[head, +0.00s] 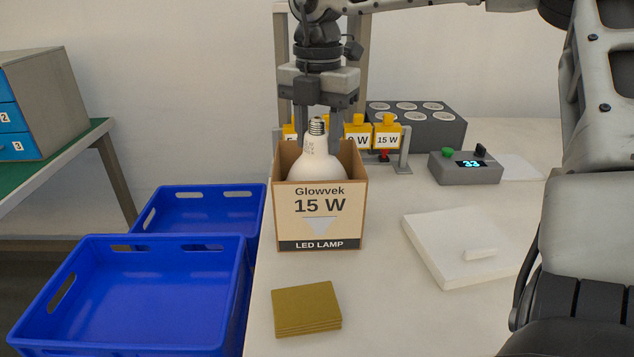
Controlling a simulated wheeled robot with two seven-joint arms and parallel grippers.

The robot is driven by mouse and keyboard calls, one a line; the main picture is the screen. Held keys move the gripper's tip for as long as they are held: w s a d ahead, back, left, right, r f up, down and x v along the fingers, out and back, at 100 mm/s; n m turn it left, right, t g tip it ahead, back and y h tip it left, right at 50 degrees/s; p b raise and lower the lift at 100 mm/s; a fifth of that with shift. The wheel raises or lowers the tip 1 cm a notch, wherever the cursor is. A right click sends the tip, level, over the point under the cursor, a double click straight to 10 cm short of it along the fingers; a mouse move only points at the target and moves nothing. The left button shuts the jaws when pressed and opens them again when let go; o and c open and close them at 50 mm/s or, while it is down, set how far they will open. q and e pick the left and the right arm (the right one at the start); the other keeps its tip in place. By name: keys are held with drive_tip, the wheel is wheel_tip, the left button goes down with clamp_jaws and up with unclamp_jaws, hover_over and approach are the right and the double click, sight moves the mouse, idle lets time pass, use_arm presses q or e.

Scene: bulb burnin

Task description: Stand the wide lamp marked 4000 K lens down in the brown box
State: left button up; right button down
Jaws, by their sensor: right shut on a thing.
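The wide white lamp (318,165) is upright with its screw base up and its broad lens end down, inside the open brown box (319,204). The box front reads Glowvek 15 W LED LAMP and hides the lens. Small print on the lamp's neck is too small to read. My right gripper (318,135) points down over the box, its fingers on either side of the lamp's neck, shut on the lamp. Whether the lens touches the box floor is hidden. My left gripper is not in view.
Behind the box are yellow wattage tags (386,138) on a rack, a dark block with round sockets (420,122) and a grey meter (466,168). A white slab (440,262) lies right, brown cards (307,308) in front. Blue crates (140,300) stand left.

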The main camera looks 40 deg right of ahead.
sight(318, 116)
wheel_tip(318, 116, down, 8)
drive_tip(key=shift+r, duration=0.15)
idle(0.3)
drive_tip(key=shift+b, duration=0.3)
drive_tip(key=c, duration=0.8)
unclamp_jaws()
drive_tip(key=shift+c, duration=0.2)
wheel_tip(318, 116, up, 12)
drive_tip(key=shift+r+p, duration=0.1)
drive_tip(key=shift+p, duration=0.55)
